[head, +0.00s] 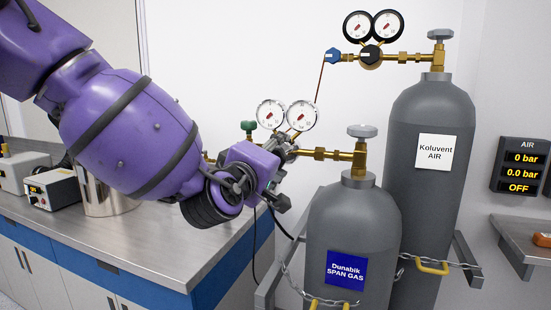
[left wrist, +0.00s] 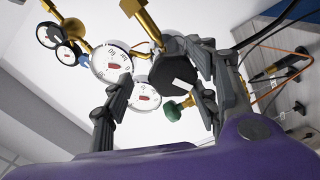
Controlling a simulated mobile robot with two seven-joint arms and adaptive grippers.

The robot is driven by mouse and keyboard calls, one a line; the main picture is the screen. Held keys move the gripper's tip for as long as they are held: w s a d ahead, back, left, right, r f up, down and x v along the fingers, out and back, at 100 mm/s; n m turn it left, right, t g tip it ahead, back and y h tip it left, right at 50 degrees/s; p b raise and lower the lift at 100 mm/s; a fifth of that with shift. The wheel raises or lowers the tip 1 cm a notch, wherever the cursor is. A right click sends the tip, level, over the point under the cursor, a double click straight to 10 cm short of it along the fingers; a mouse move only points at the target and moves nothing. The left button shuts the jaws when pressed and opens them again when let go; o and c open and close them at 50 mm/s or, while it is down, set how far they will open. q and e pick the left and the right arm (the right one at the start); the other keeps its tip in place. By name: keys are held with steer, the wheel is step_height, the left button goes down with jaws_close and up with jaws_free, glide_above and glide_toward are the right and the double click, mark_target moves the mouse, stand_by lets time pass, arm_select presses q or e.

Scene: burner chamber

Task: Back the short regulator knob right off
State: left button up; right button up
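The short grey cylinder (head: 352,225), labelled Dunabik SPAN GAS, has a brass regulator with two gauges (head: 301,116). Its black regulator knob (left wrist: 175,72) shows in the left wrist view; my left gripper hides it in the head view. My left gripper (head: 284,172) is at this regulator, below the gauges. In the left wrist view my left gripper (left wrist: 160,72) has its fingers spread, with the knob between them. The knob is close to the right-hand finger, and a gap shows to the left-hand finger. Whether a finger touches it, I cannot tell. My right gripper is not in view.
A green knob (head: 248,126) sits left of the gauges. The tall cylinder (head: 430,130), labelled Koluvent AIR, stands behind right with its own regulator (head: 371,56). Chains (head: 415,262) cross the cylinders. A steel bench (head: 165,245) lies below my arm. A wall panel (head: 521,166) reads OFF.

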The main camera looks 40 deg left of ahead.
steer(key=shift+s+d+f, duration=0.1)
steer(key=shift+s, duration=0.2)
